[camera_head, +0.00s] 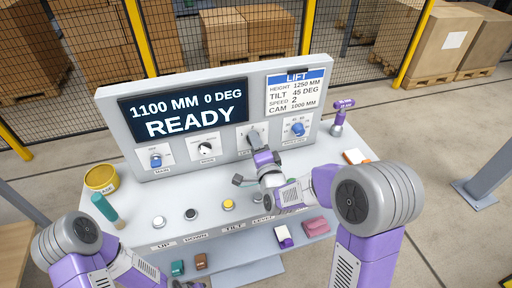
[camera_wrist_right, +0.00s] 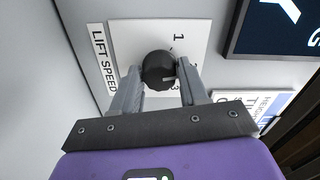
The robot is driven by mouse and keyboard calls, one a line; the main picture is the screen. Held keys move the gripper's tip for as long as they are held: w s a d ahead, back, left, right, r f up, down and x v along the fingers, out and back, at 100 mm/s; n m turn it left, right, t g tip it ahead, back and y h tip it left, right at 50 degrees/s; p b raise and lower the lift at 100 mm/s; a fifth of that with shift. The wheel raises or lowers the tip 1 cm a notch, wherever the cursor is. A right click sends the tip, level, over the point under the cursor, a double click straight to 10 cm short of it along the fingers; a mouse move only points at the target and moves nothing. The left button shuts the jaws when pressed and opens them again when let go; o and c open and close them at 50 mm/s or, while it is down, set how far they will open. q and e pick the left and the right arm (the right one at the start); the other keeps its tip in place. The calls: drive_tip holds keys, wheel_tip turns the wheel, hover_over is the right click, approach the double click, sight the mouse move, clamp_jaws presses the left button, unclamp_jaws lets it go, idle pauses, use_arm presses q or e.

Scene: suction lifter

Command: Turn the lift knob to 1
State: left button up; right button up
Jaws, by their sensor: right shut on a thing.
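The lift speed knob (camera_wrist_right: 158,70) is a round black knob on a white plate marked 1, 2 and 3, beside a "LIFT SPEED" label. A light line on it points to the right in the right wrist view, toward the 2–3 side rather than up at 1. My right gripper (camera_wrist_right: 157,85) is shut on the knob, one grey finger on each side. In the head view my right gripper (camera_head: 258,150) reaches the panel and largely covers the knob. My left arm is at the lower left; its fingers do not show.
The control panel (camera_head: 120,168) has a READY screen (camera_head: 185,107), a card (camera_head: 296,88) listing speed 2, and other knobs (camera_head: 156,161). Buttons (camera_head: 228,204) line the desk. A yellow tin (camera_head: 101,179), a teal-handled item (camera_head: 105,208) and a purple tool (camera_head: 340,113) stand around.

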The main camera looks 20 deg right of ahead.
drive_tip(key=shift+n+b, duration=2.7)
drive_tip(key=shift+n, duration=2.3)
drive_tip(key=o, duration=1)
drive_tip(key=shift+c, duration=0.2)
drive_tip(key=shift+s, duration=0.1)
drive_tip(key=s, duration=0.7)
drive_tip(key=shift+s+p, duration=0.2)
drive_tip(key=shift+p, duration=0.2)
drive_tip(key=shift+d, duration=0.1)
